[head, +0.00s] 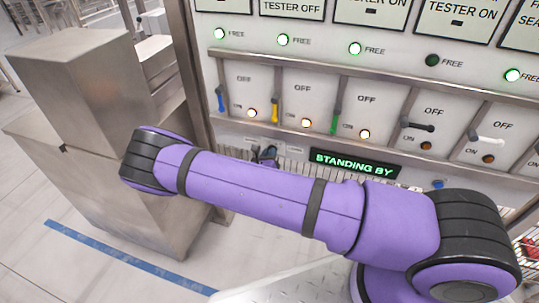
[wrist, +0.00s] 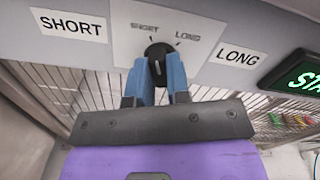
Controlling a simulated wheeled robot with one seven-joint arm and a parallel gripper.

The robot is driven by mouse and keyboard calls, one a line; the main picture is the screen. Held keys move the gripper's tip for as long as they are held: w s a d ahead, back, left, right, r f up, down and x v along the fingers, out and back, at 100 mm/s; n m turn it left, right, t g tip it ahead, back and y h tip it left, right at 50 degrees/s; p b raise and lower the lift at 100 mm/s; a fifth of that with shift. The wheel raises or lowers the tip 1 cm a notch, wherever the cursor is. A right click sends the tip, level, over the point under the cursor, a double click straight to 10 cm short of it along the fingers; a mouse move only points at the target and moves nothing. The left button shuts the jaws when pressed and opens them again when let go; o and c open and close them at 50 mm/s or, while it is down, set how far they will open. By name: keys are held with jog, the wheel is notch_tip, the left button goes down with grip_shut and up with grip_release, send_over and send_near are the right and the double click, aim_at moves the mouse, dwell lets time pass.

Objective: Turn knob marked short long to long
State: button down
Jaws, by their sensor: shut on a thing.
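The black knob (wrist: 158,50) sits on a pale plate (wrist: 125,45) with small SHORT and LONG markings above it. Larger SHORT (wrist: 70,25) and LONG (wrist: 238,57) labels flank it to the left and right. My gripper (wrist: 160,68) is shut on the knob, with one blue finger on each side. The fingers hide the knob's sides. A pale mark shows on the knob's lower face, but I cannot tell which setting it points to. In the head view, my purple arm hides most of the knob area.
A green STANDING BY display (head: 355,164) is right of the knob. Above are several coloured levers, including a blue one (head: 220,99) and a yellow one (head: 274,110). A wire grille (wrist: 215,93) lies below the knob. Metal boxes (head: 85,90) stand at the left.

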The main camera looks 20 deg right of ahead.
jog(key=m, duration=1.1)
jog(key=shift+s+d, duration=0.1)
jog(key=shift+m, duration=0.4)
jog(key=c, duration=1.1)
grip_release()
jog(key=v, duration=1)
jog(key=shift+s+a, duration=0.2)
jog(key=shift+s, duration=0.1)
